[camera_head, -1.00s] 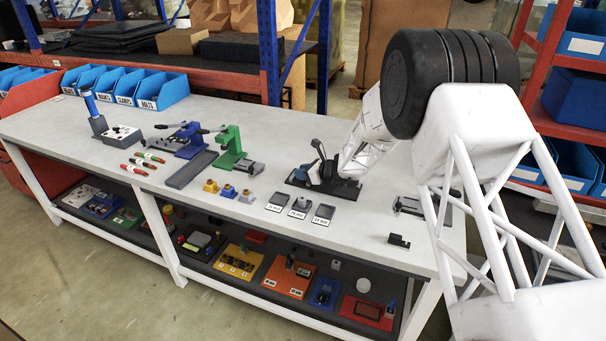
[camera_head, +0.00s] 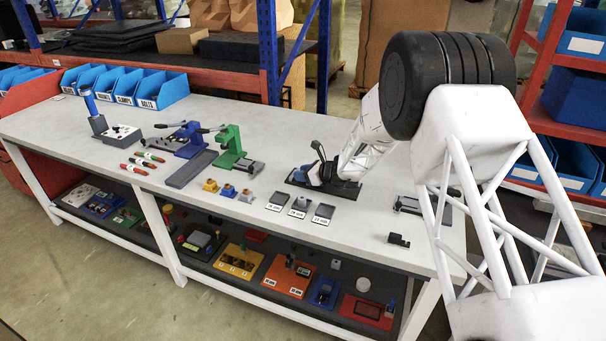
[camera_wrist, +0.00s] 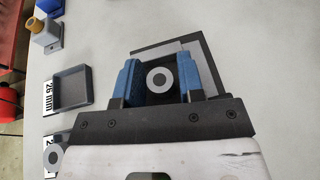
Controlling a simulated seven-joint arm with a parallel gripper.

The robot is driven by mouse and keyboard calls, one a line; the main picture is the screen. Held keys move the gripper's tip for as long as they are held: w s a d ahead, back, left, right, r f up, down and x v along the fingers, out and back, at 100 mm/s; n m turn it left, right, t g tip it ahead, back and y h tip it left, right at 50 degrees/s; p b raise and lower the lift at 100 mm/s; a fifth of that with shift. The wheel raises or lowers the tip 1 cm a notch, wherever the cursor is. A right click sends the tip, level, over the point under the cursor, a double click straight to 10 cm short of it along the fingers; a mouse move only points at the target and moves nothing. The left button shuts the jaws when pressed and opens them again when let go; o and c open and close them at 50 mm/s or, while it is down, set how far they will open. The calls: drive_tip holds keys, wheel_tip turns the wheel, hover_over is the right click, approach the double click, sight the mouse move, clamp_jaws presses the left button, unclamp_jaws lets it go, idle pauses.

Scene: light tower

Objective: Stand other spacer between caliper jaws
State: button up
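My gripper (camera_wrist: 160,82) is over the dark caliper fixture (camera_head: 296,180) at the right-middle of the bench. The caliper jaws are mostly hidden by the gripper. The fixture's dark plate (camera_wrist: 208,62) shows beyond the fingers. A second grey ring (camera_wrist: 48,157) shows at the lower left of the wrist view, by a partly hidden tray.
Three labelled grey trays (camera_head: 323,212) lie in front of the fixture; the one marked 26 mm (camera_wrist: 72,87) looks empty. Blue and yellow blocks (camera_head: 228,190) and a green press (camera_head: 231,148) stand to the left. A small dark block (camera_head: 399,240) lies at the right front.

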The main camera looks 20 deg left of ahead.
drive_tip(key=shift+r, duration=0.15)
drive_tip(key=v, duration=1.2)
idle(0.4)
idle(0.3)
drive_tip(key=shift+s+d+r, duration=0.15)
drive_tip(key=shift+d+r, duration=0.05)
drive_tip(key=shift+r, duration=0.05)
drive_tip(key=s+d+r+n+g+h, duration=0.1)
drive_tip(key=s+d+r+n+h, duration=0.4)
drive_tip(key=s+d+r+n, duration=1.05)
drive_tip(key=s+d+r+n+h, duration=0.2)
drive_tip(key=s+d+r+h, duration=0.1)
drive_tip(key=s+d, duration=1)
drive_tip(key=s+d+r+n+t+h, duration=0.1)
drive_tip(key=s+d+h, duration=0.4)
drive_tip(key=s+d, duration=0.9)
drive_tip(key=s+r+n, duration=0.1)
drive_tip(key=s+r, duration=0.1)
drive_tip(key=s, duration=0.4)
drive_tip(key=shift+s+d+r+t, duration=0.25)
drive_tip(key=shift+s+r+t, duration=0.05)
drive_tip(key=shift+s+r, duration=0.1)
